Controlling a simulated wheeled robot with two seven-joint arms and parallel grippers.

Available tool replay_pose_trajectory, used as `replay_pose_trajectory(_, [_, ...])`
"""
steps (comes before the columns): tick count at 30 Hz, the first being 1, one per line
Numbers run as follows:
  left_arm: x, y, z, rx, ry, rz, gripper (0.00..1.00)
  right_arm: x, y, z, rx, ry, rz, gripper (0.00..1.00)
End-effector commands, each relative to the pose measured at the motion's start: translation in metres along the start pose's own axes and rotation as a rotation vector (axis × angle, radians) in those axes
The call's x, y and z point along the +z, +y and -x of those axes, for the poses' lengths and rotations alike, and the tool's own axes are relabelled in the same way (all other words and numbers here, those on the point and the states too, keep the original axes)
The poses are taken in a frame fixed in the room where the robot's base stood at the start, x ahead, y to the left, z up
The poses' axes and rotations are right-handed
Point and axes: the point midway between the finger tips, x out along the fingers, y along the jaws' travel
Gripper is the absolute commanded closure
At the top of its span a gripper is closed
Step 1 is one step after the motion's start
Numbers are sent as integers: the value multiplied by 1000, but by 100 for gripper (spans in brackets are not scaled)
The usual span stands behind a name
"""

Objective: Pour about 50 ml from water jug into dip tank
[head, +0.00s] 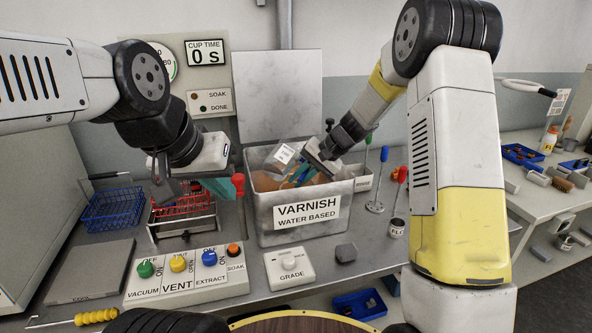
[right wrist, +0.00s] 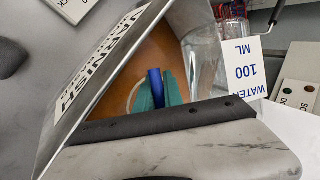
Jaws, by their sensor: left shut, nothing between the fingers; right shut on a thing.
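The dip tank (head: 265,215) is the open metal bin labelled VARNISH WATER BASED, with orange-brown liquid (right wrist: 165,50) inside. My right gripper (head: 298,176) reaches over it, its teal fingers shut on what looks like the blue handle (right wrist: 154,85) of the water jug. The clear jug (right wrist: 204,60), tagged WATER 100 ML, shows beside the fingers in the right wrist view; its tag (head: 284,153) shows tilted above the tank in the head view. I cannot see any stream or the water level. My left gripper (head: 226,187) is shut and empty, left of the tank beside a red upright handle (head: 239,183).
A red wire basket (head: 183,207) and blue wire basket (head: 112,210) stand left. A metal stand (head: 375,190) is right of the tank. The cup time display reads 0 s.

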Motion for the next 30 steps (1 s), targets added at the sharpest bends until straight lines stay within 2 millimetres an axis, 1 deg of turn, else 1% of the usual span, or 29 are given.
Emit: replay_pose_trajectory(30, [0, 0, 0, 0, 0, 0, 100, -1, 0, 4, -21, -35, -27, 100])
